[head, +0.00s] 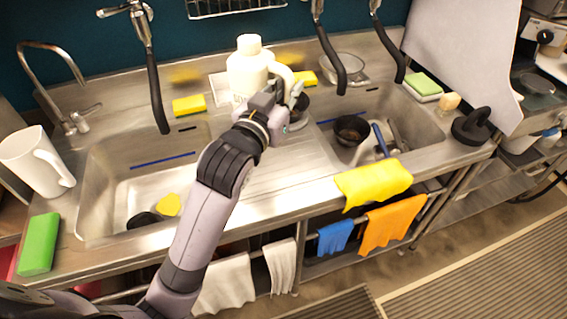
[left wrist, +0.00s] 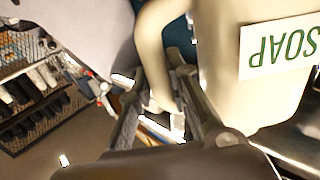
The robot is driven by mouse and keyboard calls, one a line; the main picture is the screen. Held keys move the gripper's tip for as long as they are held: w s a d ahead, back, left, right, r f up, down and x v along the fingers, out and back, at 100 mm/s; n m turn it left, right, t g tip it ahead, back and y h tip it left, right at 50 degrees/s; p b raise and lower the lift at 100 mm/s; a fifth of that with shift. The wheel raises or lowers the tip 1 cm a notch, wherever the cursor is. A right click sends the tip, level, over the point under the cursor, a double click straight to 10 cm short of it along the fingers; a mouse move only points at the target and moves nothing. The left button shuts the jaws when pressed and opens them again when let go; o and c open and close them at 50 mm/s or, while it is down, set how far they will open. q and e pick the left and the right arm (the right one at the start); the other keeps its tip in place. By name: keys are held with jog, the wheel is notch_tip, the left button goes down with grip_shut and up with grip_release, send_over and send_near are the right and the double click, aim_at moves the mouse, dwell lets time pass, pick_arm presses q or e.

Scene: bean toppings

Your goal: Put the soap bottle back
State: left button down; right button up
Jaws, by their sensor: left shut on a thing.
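The soap bottle (head: 246,72) is a white jug with a cap and a side handle. It is upright at the back of the metal counter, between the two sinks. My left gripper (head: 291,100) is on its right side, shut on the handle. In the left wrist view, the bottle (left wrist: 218,60) shows its SOAP label, and the fingers of my left gripper (left wrist: 165,105) are around the handle. The bottle's base is partly hidden behind my gripper, so I cannot tell whether it touches the counter. My right gripper is not in view.
Yellow sponges (head: 189,106) lie near the bottle. A glass bowl (head: 342,68) stands to its right. Black spray hoses (head: 158,95) hang over the counter. The right sink holds a dark pot (head: 352,130). A white pitcher (head: 38,160) stands at the left.

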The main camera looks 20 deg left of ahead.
pick_arm(q)
notch_tip(320, 180, down, 18)
jog(key=shift+f, duration=0.15)
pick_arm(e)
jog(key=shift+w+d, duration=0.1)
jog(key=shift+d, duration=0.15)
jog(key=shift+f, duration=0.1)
pick_arm(q)
jog(key=c, duration=1.9)
grip_release()
jog(key=shift+f, duration=0.25)
jog(key=shift+c, duration=0.2)
jog(key=o, duration=0.4)
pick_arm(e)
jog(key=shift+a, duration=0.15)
pick_arm(q)
jog(key=shift+r, duration=0.1)
